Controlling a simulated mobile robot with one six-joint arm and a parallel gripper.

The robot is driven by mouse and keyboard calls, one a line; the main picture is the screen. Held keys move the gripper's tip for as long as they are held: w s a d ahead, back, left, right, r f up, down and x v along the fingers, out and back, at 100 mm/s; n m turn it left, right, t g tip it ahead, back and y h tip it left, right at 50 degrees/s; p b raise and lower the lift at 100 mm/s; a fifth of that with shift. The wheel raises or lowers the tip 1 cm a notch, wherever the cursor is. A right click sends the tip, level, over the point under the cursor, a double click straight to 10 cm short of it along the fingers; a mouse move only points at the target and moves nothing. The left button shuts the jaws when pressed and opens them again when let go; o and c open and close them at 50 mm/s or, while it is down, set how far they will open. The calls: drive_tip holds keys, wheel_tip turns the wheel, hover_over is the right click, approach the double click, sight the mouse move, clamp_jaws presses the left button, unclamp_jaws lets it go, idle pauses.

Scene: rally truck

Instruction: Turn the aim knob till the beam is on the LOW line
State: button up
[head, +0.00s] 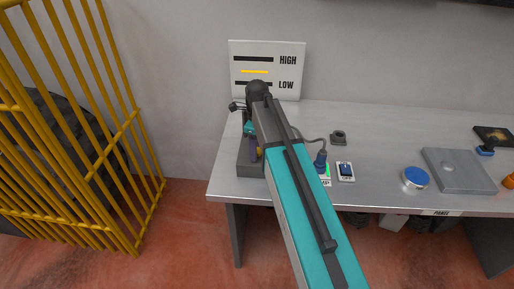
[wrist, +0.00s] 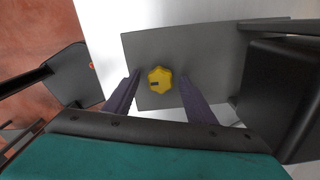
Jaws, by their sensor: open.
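The aim knob (wrist: 160,79) is yellow with a scalloped edge and a dark mark on its left part. It sits on a dark grey block (wrist: 205,62). My gripper (wrist: 158,82) is open, with one finger to each side of the knob and a gap on both sides. In the head view my arm hides most of the knob and the fingers. The white board (head: 293,62) at the back has an upper HIGH line (head: 253,59) and a LOW line (head: 254,83). The yellow beam (head: 254,71) lies between them, about midway, and not on either line.
On the metal bench (head: 375,125) stand a blue-capped plug (head: 320,161), a switch (head: 346,171), a small dark ring part (head: 339,137), a blue-topped tin (head: 415,178) and a grey plate (head: 459,171). A yellow cage (head: 85,135) stands at the left.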

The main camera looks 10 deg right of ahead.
drive_tip(key=c, duration=1)
drive_tip(key=shift+c, duration=0.2)
drive_tip(key=shift+n, duration=0.3)
drive_tip(key=n, duration=0.4)
drive_tip(key=shift+b, duration=0.3)
drive_tip(key=n, duration=0.5)
drive_tip(key=n+b, duration=0.1)
drive_tip(key=n, duration=1.2)
drive_tip(key=shift+n, duration=0.3)
